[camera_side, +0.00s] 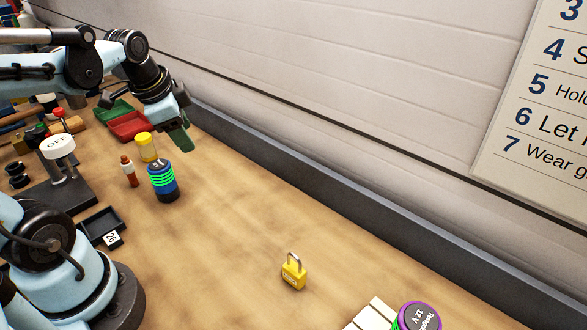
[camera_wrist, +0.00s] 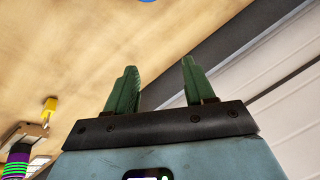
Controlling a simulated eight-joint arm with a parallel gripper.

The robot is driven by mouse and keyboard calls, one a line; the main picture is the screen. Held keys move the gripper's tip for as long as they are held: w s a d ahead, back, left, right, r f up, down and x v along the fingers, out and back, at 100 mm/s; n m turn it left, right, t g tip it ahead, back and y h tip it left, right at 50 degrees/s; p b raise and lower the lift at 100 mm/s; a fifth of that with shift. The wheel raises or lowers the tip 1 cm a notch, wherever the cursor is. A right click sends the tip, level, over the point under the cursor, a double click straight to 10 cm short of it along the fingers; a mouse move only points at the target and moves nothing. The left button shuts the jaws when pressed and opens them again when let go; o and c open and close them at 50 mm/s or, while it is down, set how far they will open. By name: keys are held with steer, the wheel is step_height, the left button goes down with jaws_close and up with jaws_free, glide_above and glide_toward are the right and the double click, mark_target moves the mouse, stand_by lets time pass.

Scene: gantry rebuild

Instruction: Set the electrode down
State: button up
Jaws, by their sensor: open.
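My gripper (camera_side: 178,128) is raised above the back of the bench in the side view. Its two green fingers stand apart with nothing between them in the wrist view (camera_wrist: 158,85). I cannot clearly pick out an electrode. A blue and black cylinder with green bands (camera_side: 163,182) stands upright on the bench, below and apart from my gripper. A purple-rimmed cylinder marked 12 V (camera_side: 416,317) is cut off at the bottom edge of the side view; a green-banded purple cylinder (camera_wrist: 17,158) shows at the wrist view's lower left.
A yellow padlock (camera_side: 293,272) sits on open bench. A yellow jar (camera_side: 147,147), a small brown bottle (camera_side: 129,170), a red tray (camera_side: 128,126) and a black tray marked 26 (camera_side: 101,226) stand on the left. A dark ledge (camera_side: 330,180) runs along the wall.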

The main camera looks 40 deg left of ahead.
steer(key=d+f+n+t+h, duration=0.1)
steer(key=d+n+t, duration=0.2)
steer(key=d, duration=0.8)
steer(key=n, duration=0.2)
steer(key=shift+w+d+n+h, duration=0.25)
steer(key=shift+w+n+h, duration=0.05)
steer(key=shift+w, duration=0.1)
